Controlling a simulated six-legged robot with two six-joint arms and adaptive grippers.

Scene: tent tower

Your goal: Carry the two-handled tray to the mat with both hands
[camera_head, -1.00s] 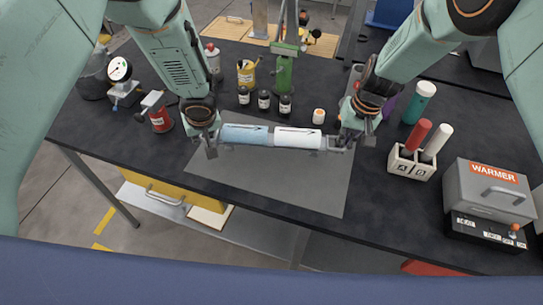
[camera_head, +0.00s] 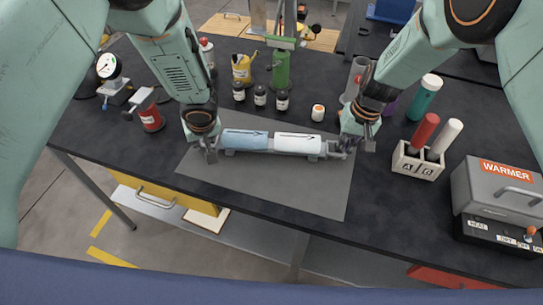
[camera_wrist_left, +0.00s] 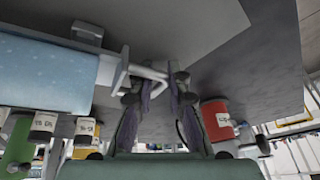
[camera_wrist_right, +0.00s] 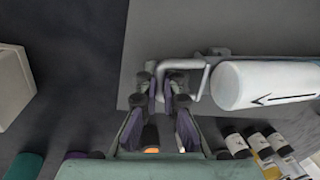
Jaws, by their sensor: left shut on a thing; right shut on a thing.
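The narrow grey tray (camera_head: 324,149) carries a light-blue roll (camera_head: 245,140) and a white roll (camera_head: 297,143) lying end to end. It appears level, over the back part of the grey mat (camera_head: 270,188); I cannot tell whether it touches the mat. My left gripper (camera_head: 210,155) is shut on the tray's left handle, a pale bar in the left wrist view (camera_wrist_left: 148,72). My right gripper (camera_head: 350,144) is shut on the right handle, which shows in the right wrist view (camera_wrist_right: 200,78).
Several small dark bottles (camera_head: 260,96), a yellow can (camera_head: 241,68) and a green device (camera_head: 281,70) stand behind the mat. A block with red and white cylinders (camera_head: 417,163) and a warmer (camera_head: 500,190) stand to the right. A red-labelled can (camera_head: 151,118) is at left.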

